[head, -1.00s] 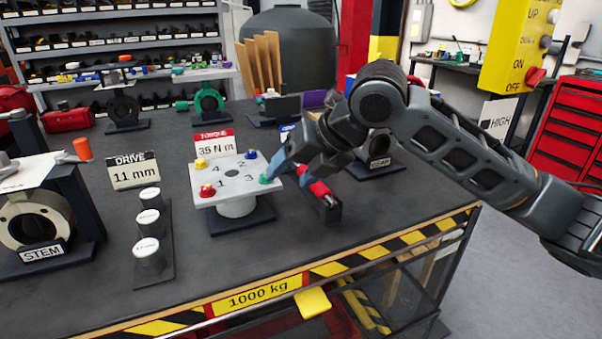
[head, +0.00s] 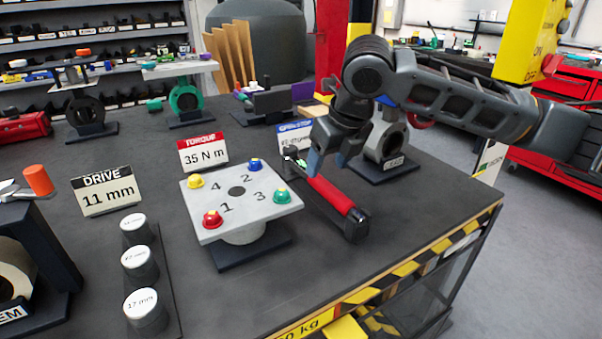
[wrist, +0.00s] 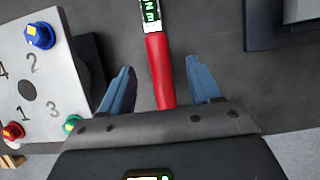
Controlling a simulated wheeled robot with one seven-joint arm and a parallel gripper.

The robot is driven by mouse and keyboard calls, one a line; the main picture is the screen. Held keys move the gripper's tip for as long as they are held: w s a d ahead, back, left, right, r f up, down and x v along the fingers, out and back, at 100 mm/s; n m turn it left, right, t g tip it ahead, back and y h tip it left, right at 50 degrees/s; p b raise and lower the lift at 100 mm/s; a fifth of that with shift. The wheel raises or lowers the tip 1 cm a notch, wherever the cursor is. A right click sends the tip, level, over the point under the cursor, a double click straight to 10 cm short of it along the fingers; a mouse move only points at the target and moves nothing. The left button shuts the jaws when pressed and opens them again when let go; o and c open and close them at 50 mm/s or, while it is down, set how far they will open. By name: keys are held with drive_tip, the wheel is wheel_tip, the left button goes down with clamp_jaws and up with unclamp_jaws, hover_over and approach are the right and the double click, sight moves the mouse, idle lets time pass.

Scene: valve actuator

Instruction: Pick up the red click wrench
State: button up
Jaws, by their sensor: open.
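The red click wrench (head: 331,194) lies in a dark holder (head: 355,229) on the bench, to the right of the numbered plate. Its red handle points toward the front of the bench. In the wrist view the red handle (wrist: 160,70) runs between the two blue fingers, with a small display reading green characters above it. My gripper (head: 328,163) is open above the wrench; in the wrist view my gripper (wrist: 160,83) has a finger on each side of the handle, with clear gaps.
The plate (head: 222,223) with coloured bolts stands close on the left of the wrench. A dark stand with a grey ring (head: 388,150) is behind to the right. Labelled sockets (head: 138,258) stand at the left. The bench is clear at the front right.

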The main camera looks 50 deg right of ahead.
sight(319, 177)
drive_tip(key=x, duration=0.7)
drive_tip(key=shift+w+f+p, duration=0.15)
drive_tip(key=shift+w+p, duration=0.25)
clamp_jaws()
